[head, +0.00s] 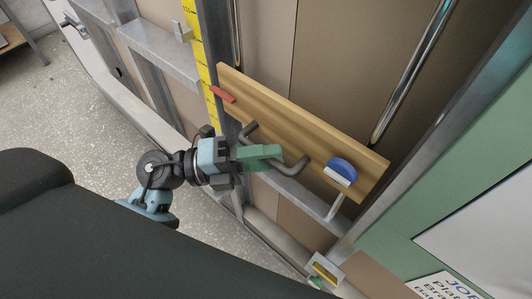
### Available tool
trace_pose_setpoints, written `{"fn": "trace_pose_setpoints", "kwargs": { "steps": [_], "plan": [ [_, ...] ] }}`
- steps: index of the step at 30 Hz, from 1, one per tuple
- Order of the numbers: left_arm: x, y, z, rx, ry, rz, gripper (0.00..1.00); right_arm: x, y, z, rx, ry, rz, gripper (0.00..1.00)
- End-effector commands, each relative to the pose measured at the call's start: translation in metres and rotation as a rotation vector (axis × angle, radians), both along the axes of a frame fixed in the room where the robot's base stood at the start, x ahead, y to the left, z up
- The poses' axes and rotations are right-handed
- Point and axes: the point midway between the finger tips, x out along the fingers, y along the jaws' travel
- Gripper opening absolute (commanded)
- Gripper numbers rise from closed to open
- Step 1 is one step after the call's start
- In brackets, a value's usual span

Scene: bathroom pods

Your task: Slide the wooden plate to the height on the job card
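The wooden plate (300,122) is a long board lying across the metal uprights, tilted in the picture. A red pointer (223,95) at its left end reaches the yellow scale (203,65). A grey U-shaped handle (292,167) is on its front. A blue knob with a white lower part (341,171) is near its right end. My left gripper (262,157) has green fingers, which look closed around the middle of the handle and hide that part. The job card (445,287) is cut off at the lower right; its height is not readable. My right gripper is not visible.
A metal cross rail (310,198) runs below the plate. A small bracket with yellow inside (325,269) is lower down. A grey block (181,31) sits beside the scale. Chrome pipes (410,75) stand behind. A green panel (400,237) borders the right side.

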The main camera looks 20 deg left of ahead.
Motion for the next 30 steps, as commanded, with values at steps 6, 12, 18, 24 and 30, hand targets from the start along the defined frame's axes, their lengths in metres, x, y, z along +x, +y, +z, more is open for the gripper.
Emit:
{"fn": "trace_pose_setpoints", "kwargs": {
  "steps": [6, 12, 18, 24, 30],
  "plan": [
    [0.0006, -0.0014, -0.0001, 0.0, 0.001, 0.0, 0.36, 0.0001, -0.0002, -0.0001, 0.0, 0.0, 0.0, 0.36],
    [0.0005, -0.0012, -0.0001, 0.0, 0.001, 0.0, 0.18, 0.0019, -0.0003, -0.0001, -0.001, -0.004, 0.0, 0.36],
    [0.0004, -0.0011, 0.0, 0.0, 0.001, 0.0, 0.0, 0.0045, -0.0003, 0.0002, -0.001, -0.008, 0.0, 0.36],
    [0.0004, -0.001, 0.0003, 0.0, 0.001, 0.0, 0.0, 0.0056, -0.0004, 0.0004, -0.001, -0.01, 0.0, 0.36],
    [0.0005, 0.0036, 0.0055, -0.001, -0.001, 0.001, 0.0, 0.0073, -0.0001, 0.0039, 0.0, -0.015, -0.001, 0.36]
  ]
}}
